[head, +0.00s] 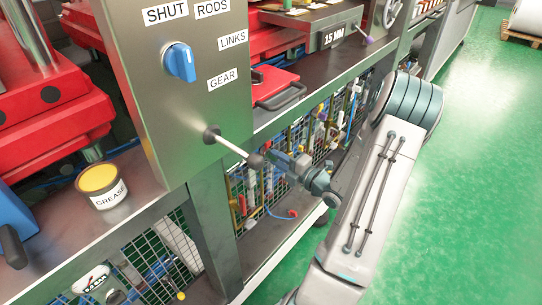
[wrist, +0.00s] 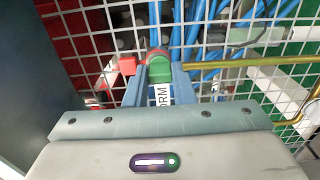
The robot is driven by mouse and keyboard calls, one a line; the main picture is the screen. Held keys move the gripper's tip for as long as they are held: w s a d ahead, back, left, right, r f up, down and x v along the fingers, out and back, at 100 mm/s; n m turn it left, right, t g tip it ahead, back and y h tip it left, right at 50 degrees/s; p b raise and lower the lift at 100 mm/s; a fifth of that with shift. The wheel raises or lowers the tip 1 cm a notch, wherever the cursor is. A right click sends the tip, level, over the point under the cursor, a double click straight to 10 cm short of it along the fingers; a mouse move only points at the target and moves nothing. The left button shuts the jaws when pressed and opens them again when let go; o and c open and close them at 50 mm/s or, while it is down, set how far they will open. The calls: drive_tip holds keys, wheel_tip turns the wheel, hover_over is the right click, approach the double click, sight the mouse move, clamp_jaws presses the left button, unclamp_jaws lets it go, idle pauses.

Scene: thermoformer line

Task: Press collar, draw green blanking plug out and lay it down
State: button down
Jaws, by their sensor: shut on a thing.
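The green blanking plug (wrist: 160,74) shows in the wrist view between the two blue fingers of my gripper (wrist: 158,80), which is shut on it. A red rounded part (wrist: 154,55), perhaps the collar, sits at the plug's far end, touching or very close to it. I cannot tell whether the plug is still seated. A white tag with black letters (wrist: 162,95) shows below the plug, partly hidden. In the head view my gripper (head: 273,160) reaches toward the mesh below the panel, behind the lever knob; the plug cannot be made out there.
A lever with a dark knob (head: 254,160) juts from the control panel (head: 190,100) close to my gripper. Wire mesh (wrist: 215,42), blue hoses (wrist: 192,35) and a brass pipe (wrist: 250,63) are around the plug. A grease tub (head: 101,187) stands left. Green floor is clear at right.

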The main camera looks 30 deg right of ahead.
drive_tip(key=shift+s, duration=0.1)
drive_tip(key=shift+b+v, duration=0.55)
drive_tip(key=shift+v, duration=1.95)
drive_tip(key=shift+f, duration=0.1)
drive_tip(key=m+g+h+b, duration=0.1)
drive_tip(key=m+g+b, duration=0.2)
drive_tip(key=m+b, duration=1)
hover_over(275, 244)
drive_tip(key=p, duration=0.5)
wheel_tip(275, 244, down, 29)
drive_tip(key=m, duration=0.4)
drive_tip(key=shift+m, duration=0.4)
drive_tip(key=shift+f+b, duration=2.4)
drive_tip(key=shift+f, duration=0.9)
